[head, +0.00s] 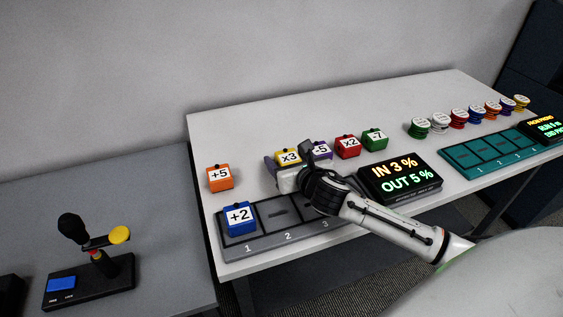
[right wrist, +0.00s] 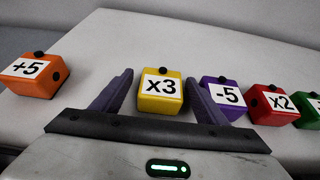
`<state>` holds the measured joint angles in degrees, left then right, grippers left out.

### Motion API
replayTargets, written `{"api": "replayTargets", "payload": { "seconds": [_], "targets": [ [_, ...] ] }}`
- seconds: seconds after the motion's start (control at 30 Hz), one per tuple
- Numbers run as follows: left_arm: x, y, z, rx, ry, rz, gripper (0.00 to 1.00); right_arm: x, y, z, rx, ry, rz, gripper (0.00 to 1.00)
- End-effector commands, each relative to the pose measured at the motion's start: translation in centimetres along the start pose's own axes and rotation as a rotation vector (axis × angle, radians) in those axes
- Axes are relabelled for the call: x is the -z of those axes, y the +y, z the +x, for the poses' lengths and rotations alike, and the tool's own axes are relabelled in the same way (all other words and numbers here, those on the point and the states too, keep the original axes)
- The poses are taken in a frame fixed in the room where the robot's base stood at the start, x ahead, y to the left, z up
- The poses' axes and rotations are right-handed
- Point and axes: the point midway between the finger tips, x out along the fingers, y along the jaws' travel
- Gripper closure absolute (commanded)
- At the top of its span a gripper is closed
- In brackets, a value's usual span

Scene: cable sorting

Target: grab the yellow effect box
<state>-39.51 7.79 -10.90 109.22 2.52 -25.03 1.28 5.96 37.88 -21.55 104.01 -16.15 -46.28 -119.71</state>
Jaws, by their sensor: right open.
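The yellow effect box (head: 287,158) is marked x3 and stands on the white table, partly hidden by my right gripper in the head view. In the right wrist view the yellow box (right wrist: 161,92) stands upright between the two spread fingers, with gaps on both sides. My right gripper (head: 290,172) is open and reaches over the table from the right. Its fingers also show in the right wrist view (right wrist: 158,95). My left gripper is not in view.
An orange +5 box (head: 220,178) stands left of the yellow one. A purple -5 box (right wrist: 222,96) is close by the right finger. Red (head: 347,147) and green (head: 375,139) boxes follow. A numbered tray (head: 262,246) holds a blue box (head: 239,218).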

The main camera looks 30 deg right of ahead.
Motion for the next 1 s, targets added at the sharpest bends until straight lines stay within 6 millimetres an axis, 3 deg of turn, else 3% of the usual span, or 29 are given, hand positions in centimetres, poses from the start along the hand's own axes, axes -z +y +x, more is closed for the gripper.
{"api": "replayTargets", "payload": {
  "seconds": [0.17,0.47,0.77,1.0],
  "targets": [
    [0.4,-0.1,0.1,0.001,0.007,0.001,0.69,-0.1,-0.1,0.0,0.001,0.000,0.000,0.33],
    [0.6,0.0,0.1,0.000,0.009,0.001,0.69,-0.1,0.0,0.0,0.001,0.000,0.000,0.81],
    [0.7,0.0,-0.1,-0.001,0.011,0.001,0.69,-0.9,-0.1,-0.3,0.001,-0.003,0.000,0.81],
    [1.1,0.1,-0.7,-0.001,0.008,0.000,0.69,-5.2,0.0,-2.0,-0.001,-0.008,-0.002,0.81]
  ]
}}
